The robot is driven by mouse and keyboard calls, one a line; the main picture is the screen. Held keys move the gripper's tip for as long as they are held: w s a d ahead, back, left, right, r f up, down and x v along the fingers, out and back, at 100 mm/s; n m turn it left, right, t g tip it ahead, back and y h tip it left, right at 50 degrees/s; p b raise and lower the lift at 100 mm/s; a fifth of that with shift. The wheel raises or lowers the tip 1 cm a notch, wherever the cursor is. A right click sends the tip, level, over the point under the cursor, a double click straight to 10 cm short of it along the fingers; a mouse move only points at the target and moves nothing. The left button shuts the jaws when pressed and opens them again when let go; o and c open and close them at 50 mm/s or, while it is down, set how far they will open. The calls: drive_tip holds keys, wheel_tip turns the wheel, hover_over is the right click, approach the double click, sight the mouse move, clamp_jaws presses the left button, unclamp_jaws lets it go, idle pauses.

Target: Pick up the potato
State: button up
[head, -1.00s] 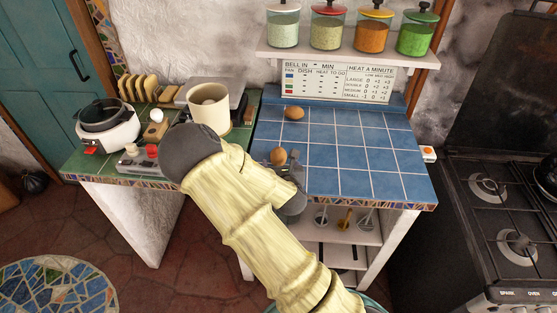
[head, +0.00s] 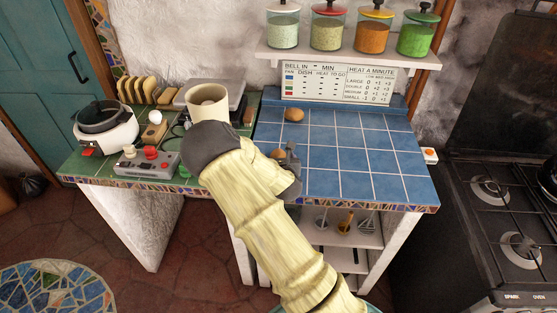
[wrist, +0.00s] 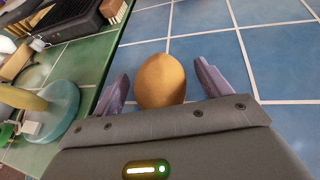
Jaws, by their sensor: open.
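A smooth brown, potato-like lump (head: 277,154) lies on the blue tiled counter near its front left, partly hidden by my gripper. In the wrist view this lump (wrist: 160,80) sits between the two spread fingers, with a gap visible on each side. My gripper (wrist: 161,77) is open and empty around it. In the head view my gripper (head: 288,156) is low over the counter, and my arm hides part of it. A second brown, rounded lump (head: 294,115) lies farther back on the blue tiles. I cannot tell for sure which of the two is the potato.
The blue counter (head: 370,160) is clear to the right. On the green counter at left stand a cream pot (head: 207,103), a white cooker (head: 107,130), a toast rack (head: 150,90) and a grey control box (head: 147,164). A jar shelf (head: 345,55) hangs above; a stove (head: 495,205) stands right.

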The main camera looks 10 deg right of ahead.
sight(279, 154)
drive_tip(key=shift+s+r, duration=0.15)
drive_tip(key=shift+s, duration=0.05)
drive_tip(key=shift+w, duration=0.1)
drive_tip(key=shift+c, duration=0.3)
drive_tip(key=c, duration=1.1)
drive_tip(key=shift+o, duration=0.2)
wheel_tip(279, 154, up, 10)
drive_tip(key=shift+f+b, duration=0.1)
drive_tip(key=shift+b, duration=0.2)
